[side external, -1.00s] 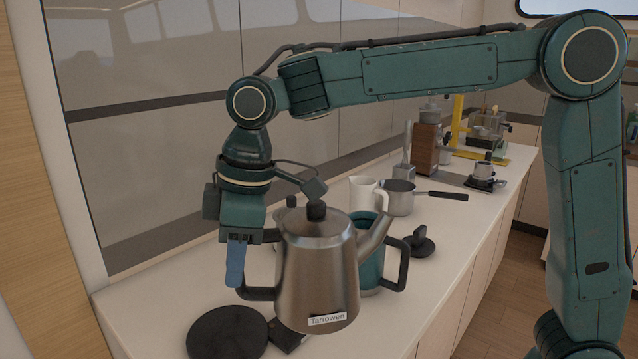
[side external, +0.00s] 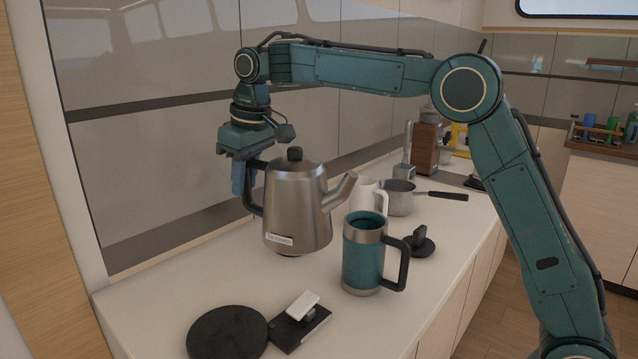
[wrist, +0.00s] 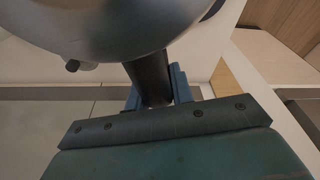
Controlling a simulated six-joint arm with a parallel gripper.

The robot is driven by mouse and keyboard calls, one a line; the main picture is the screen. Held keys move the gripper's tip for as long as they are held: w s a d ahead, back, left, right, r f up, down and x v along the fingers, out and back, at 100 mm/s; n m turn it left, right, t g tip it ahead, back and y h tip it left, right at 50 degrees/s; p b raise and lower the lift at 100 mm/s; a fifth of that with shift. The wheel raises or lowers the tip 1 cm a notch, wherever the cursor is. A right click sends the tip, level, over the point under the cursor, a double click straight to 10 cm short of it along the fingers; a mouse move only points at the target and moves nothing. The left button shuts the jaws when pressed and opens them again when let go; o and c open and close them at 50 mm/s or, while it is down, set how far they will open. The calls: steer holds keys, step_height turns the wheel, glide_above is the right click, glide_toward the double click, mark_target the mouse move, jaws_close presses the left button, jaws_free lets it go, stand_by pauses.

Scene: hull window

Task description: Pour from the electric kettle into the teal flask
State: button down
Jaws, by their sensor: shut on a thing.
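The electric kettle (side external: 296,205) is brushed steel with a black lid knob, a black handle and a label on its side. It hangs upright above the counter, its spout pointing right. My gripper (side external: 247,180) is shut on the kettle's black handle at the left; the handle between the blue fingers also shows in the wrist view (wrist: 152,80). The teal flask (side external: 362,258) stands upright and open on the counter, with a black handle on its right. The kettle's spout tip is up and left of the flask's rim, apart from it in the picture.
A round black base (side external: 228,333) and a dark block with a white top (side external: 301,310) lie at the front left. A white jug (side external: 369,193), a saucepan (side external: 399,198) and a black knobbed object (side external: 420,243) stand behind the flask. The reflective wall is close behind.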

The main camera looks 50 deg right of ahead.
steer(key=w+d+m, duration=0.3)
steer(key=d, duration=0.9)
steer(key=w+d+m+h, duration=0.1)
steer(key=w+d+m, duration=0.2)
steer(key=d, duration=1)
steer(key=shift+w+d, duration=0.15)
steer(key=shift+d, duration=0.1)
steer(key=shift+r, duration=0.2)
steer(key=shift+w+r+t+h, duration=0.15)
steer(key=shift+r+t, duration=0.35)
steer(key=shift+r, duration=0.5)
steer(key=shift+w+r+t+h, duration=0.15)
steer(key=shift+r+t, duration=0.35)
steer(key=shift+r, duration=0.5)
steer(key=shift+s, duration=0.1)
steer(key=shift+r, duration=0.2)
